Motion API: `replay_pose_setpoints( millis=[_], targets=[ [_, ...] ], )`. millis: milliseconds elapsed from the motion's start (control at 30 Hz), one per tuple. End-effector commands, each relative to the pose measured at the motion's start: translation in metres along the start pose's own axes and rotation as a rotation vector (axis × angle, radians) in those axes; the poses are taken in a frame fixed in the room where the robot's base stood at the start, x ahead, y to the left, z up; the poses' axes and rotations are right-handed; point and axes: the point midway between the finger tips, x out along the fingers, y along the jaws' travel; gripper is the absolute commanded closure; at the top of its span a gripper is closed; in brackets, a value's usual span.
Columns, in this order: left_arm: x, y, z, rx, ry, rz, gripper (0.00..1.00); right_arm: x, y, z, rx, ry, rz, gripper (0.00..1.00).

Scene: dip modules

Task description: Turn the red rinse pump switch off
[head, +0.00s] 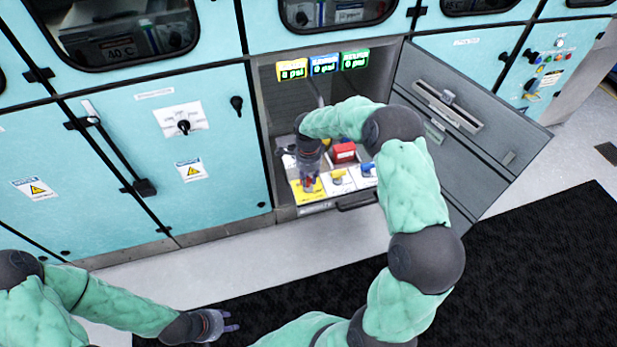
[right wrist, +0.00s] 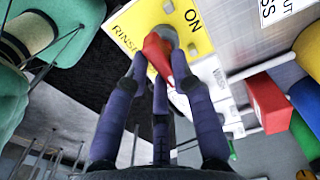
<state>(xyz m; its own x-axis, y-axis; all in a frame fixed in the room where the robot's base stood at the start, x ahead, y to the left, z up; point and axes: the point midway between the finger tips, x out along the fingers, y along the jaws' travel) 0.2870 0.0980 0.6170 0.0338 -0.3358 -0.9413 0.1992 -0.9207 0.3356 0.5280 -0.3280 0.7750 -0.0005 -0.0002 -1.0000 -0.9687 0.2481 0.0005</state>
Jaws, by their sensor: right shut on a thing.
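The red rinse switch (head: 309,187) sits on a yellow plate (head: 300,197) at the left of a row inside the open cabinet bay. In the right wrist view the red switch handle (right wrist: 157,52) stands out from the yellow plate (right wrist: 195,42), which reads RINSE and ON. My right gripper (head: 308,178) reaches down over it; in the right wrist view its purple fingers (right wrist: 160,78) are closed around the red handle. The switch's pointing direction is partly hidden by the fingers. My left gripper (head: 222,325) is low over the floor, empty, its fingers spread.
White plates with a yellow switch (head: 338,177) and a blue switch (head: 367,170) lie right of the yellow plate. A red block (head: 344,152) is behind them. Yellow, blue and green psi displays (head: 323,65) hang above. An open grey door (head: 470,130) stands on the right.

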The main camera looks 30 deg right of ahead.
Motion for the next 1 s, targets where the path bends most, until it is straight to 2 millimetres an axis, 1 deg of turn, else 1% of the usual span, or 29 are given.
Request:
replay_pose_setpoints(
  millis=[67, 100, 167, 200, 500, 633, 767, 1000],
  targets=[
    [0.0, 0.0, 0.0, 0.0, 0.0, 0.0, 0.6, 0.0, 0.0, 0.0, 0.002, -0.001, 0.0, 1.0],
    [0.0, 0.0, 0.0, 0.0, 0.0, 0.0, 0.6, 0.0, 0.0, 0.0, 0.002, -0.001, -0.001, 0.72],
    [0.0, 0.0, 0.0, 0.0, 0.0, 0.0, 0.6, 0.0, 0.0, 0.0, 0.002, -0.001, -0.001, 0.55],
    [0.0, 0.0, 0.0, 0.0, 0.0, 0.0, 0.6, 0.0, 0.0, 0.0, 0.002, -0.001, -0.001, 0.51],
    [0.0, 0.0, 0.0, 0.0, 0.0, 0.0, 0.6, -0.001, 0.0, 0.0, 0.001, -0.001, -0.001, 0.51],
    [0.0, 0.0, 0.0, 0.0, 0.0, 0.0, 0.6, -0.008, -0.001, 0.0, 0.001, -0.001, -0.002, 0.51],
    [0.0, 0.0, 0.0, 0.0, 0.0, 0.0, 0.6, -0.027, -0.001, 0.0, 0.002, -0.001, -0.004, 0.51],
    [0.0, 0.0, 0.0, 0.0, 0.0, 0.0, 0.6, -0.075, -0.001, 0.0, 0.001, -0.001, -0.005, 0.51]
  ],
)
